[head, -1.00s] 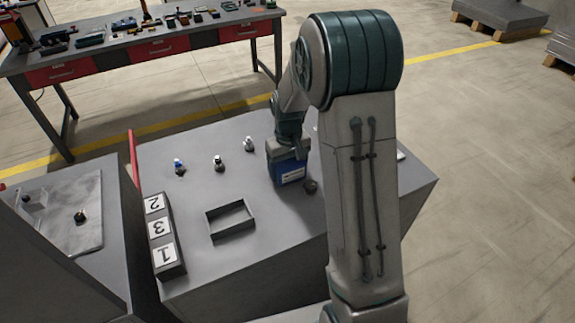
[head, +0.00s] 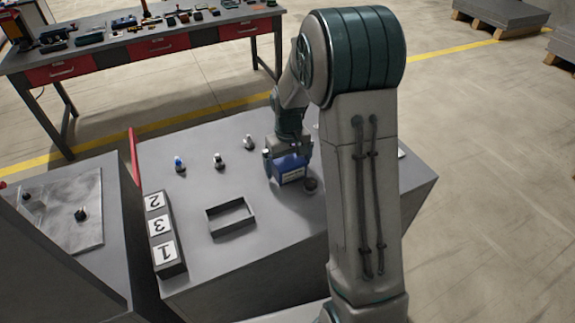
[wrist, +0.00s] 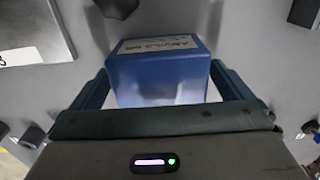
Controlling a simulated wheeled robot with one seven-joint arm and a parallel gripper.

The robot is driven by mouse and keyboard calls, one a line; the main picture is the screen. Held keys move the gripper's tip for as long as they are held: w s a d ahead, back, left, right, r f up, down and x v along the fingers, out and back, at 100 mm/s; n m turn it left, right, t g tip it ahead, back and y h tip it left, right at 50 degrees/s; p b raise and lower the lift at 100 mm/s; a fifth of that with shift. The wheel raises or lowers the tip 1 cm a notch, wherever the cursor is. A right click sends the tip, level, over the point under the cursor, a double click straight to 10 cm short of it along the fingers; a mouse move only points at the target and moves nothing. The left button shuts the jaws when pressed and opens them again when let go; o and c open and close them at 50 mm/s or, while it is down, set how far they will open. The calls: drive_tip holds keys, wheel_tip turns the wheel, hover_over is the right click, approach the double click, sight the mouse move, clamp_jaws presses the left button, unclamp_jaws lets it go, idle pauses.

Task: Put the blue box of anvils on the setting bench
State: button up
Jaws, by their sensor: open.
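My gripper (head: 289,165) is open around the box, one finger on each side. In the wrist view a gap shows beside the right finger of my gripper (wrist: 160,90), and the left finger is close to the box. I cannot tell whether either finger touches it.
An open rectangular tray (head: 231,217) lies left of the box. A block with number cards (head: 163,235) stands at the left edge. Several small knobs or fittings (head: 218,161) stand behind. A dark round part (head: 310,184) is just right of the box. A tool-covered workbench (head: 150,45) stands at the back.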

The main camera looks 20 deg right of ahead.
sight(288, 160)
wheel_tip(288, 160, up, 10)
drive_tip(key=shift+b, duration=0.35)
drive_tip(key=shift+s+r, duration=0.2)
drive_tip(key=shift+r, duration=0.4)
drive_tip(key=s+r+m+t, duration=0.2)
drive_tip(key=s+r+t, duration=0.1)
drive_tip(key=s, duration=2)
drive_tip(key=shift+s+a+r, duration=0.15)
drive_tip(key=shift+a+r, duration=0.05)
drive_tip(key=shift+a, duration=0.2)
